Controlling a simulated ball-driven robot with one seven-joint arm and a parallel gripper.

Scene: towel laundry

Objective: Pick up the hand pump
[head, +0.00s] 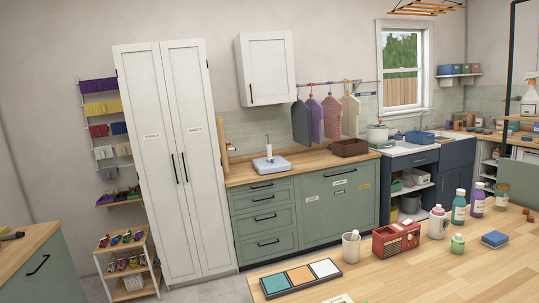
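The clearest candidate for the hand pump (269,152) is a slim white upright piece with a dark detail near its top. It stands on or just behind a pale blue-grey flat basin or tray (271,165) on the wooden counter (240,177). It is small in the picture, so I cannot be sure it is a hand pump, or whether it is fixed to the basin. My gripper is not in view.
A wooden table (400,278) fills the lower right, holding a tile tray (302,278), red box (396,238), white cup (351,248) and several bottles. Green drawers (264,218) stand below the counter. A tall white cabinet (172,160) is left of it. Garments (330,118) hang at its right.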

